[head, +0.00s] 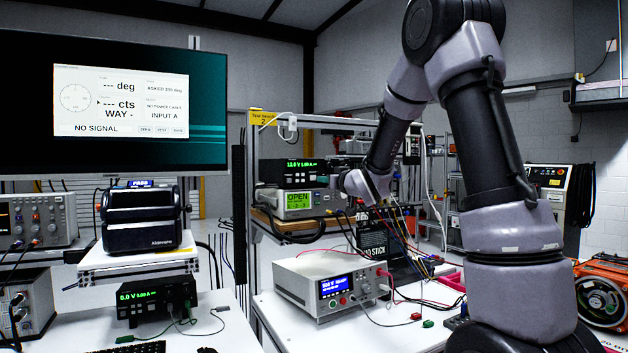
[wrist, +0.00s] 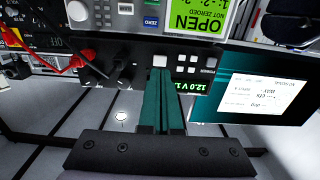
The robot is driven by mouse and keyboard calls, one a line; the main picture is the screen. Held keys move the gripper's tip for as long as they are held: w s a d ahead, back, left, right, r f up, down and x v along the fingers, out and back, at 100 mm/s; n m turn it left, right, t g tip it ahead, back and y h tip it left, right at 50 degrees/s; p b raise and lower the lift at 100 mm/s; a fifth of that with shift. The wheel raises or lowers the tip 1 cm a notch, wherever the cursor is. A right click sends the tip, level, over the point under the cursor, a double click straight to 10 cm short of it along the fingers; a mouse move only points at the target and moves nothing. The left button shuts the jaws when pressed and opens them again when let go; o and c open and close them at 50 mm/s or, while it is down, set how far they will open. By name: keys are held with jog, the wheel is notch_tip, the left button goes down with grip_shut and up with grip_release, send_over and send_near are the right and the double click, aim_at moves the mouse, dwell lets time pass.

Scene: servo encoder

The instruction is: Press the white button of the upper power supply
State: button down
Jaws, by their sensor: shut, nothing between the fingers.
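The upper power supply (head: 283,174) is a black box with a lit green display reading about 12 V, on the shelf unit in the head view. In the wrist view its front panel (wrist: 100,45) appears upside down, with dark knobs and several small pale buttons. A larger white button (wrist: 160,60) sits right at my fingertips. My gripper (wrist: 160,72) is shut and empty, its teal fingers together and pointing at that button. I cannot tell whether they touch it. In the head view my gripper (head: 338,181) is just right of the supply, partly hidden by my wrist.
A meter showing OPEN (head: 300,200) stands directly under the supply. Red and black leads (wrist: 68,62) plug in beside the fingers. A white bench supply (head: 325,284) stands below. The monitor (head: 115,100) reads NO SIGNAL. Another black supply (head: 155,298) sits lower left.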

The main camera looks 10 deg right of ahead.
jog(key=shift+v, duration=2.4)
jog(key=s+d+r+m+g+h, duration=0.1)
jog(key=s+d+m+g+h, duration=0.5)
jog(key=s, duration=0.6)
jog(key=s+a+f+m+g+y, duration=0.1)
jog(key=s+f+g, duration=0.1)
jog(key=s, duration=0.9)
jog(key=s+a+f+g+y, duration=0.1)
jog(key=s+f+g, duration=0.1)
jog(key=s, duration=1)
jog(key=shift+f+m+y, duration=0.25)
jog(key=shift+m+y, duration=0.05)
jog(key=shift+m, duration=0.1)
jog(key=c, duration=1.5)
grip_release()
jog(key=shift+w, duration=0.1)
jog(key=shift+c, duration=0.2)
